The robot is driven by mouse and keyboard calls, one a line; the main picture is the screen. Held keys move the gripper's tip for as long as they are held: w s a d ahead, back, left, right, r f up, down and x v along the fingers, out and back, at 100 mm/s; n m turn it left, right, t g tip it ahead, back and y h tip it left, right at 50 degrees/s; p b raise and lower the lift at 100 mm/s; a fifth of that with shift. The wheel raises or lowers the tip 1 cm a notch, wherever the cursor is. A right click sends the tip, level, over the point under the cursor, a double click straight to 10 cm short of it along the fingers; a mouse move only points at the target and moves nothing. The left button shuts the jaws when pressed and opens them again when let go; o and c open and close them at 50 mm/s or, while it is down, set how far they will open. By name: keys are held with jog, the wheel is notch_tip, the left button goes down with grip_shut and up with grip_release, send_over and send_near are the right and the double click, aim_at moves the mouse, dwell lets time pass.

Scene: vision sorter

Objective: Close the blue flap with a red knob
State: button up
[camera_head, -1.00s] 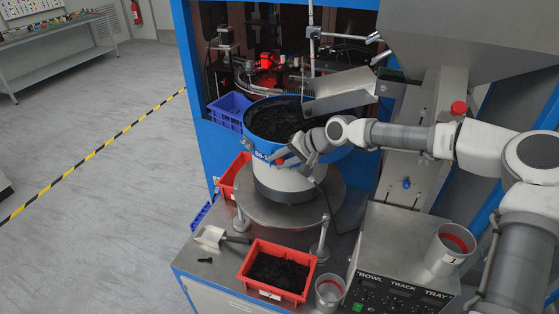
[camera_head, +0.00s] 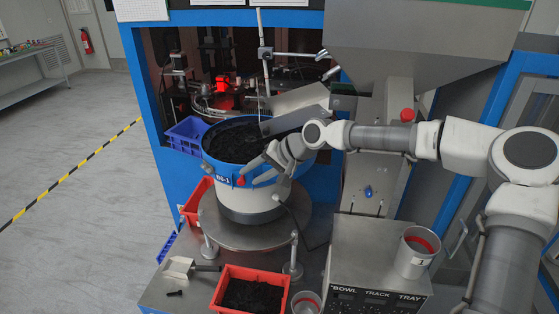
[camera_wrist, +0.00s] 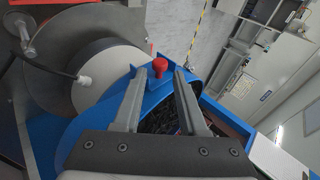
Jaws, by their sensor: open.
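The red knob (camera_head: 240,181) is on the front of the blue-rimmed bowl, beside its label. In the wrist view the red knob (camera_wrist: 159,65) stands on a blue flap piece (camera_wrist: 153,86), which joins the blue bowl wall. My gripper (camera_head: 257,170) is at the bowl's front rim, just right of the knob. In the wrist view my gripper (camera_wrist: 161,72) is open, with the knob between its fingertips. I cannot tell whether the fingers touch it. The gripper partly hides the flap, and I cannot tell how far it stands open.
Dark parts fill the bowl (camera_head: 220,172). A metal chute (camera_head: 300,100) hangs above its right side. A red bin (camera_head: 226,302), a scoop (camera_head: 178,267) and a control box (camera_head: 345,262) are on the bench. Another red knob (camera_head: 407,115) is on the hopper's track.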

jog(key=b+v, duration=0.1)
jog(key=v, duration=1)
jog(key=shift+d+r, duration=0.25)
jog(key=shift+r, duration=0.05)
jog(key=shift+s, duration=0.1)
